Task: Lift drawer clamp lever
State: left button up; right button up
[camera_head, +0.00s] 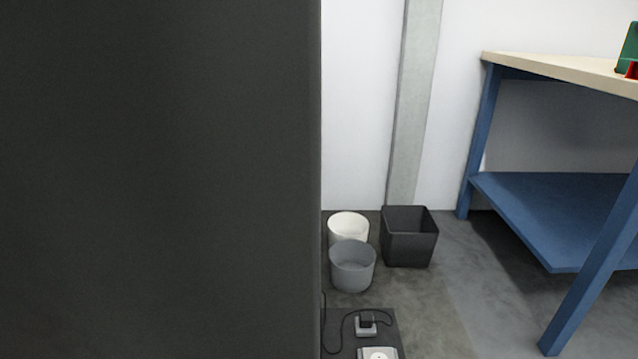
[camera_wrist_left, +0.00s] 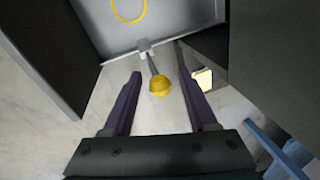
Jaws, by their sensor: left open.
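In the left wrist view, a lever (camera_wrist_left: 152,65) with a yellow ball knob (camera_wrist_left: 159,87) reaches out from a small grey fitting (camera_wrist_left: 144,45) at the edge of a light grey drawer (camera_wrist_left: 178,17). My left gripper (camera_wrist_left: 161,82) is open, with one dark finger on each side of the knob. I see no clear contact between the fingers and the knob. Neither the lever nor my grippers show in the head view. My right gripper is in neither view.
A large dark panel (camera_head: 160,180) fills the left half of the head view. Beyond it stand a white bin (camera_head: 348,225), a grey bin (camera_head: 352,268) and a black bin (camera_head: 409,238). A blue workbench (camera_head: 560,215) is at right. Dark walls (camera_wrist_left: 50,55) flank the drawer.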

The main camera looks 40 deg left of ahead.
pick_arm(q)
jog(key=p+v, duration=0.9)
jog(key=v, duration=0.1)
dwell(0.5)
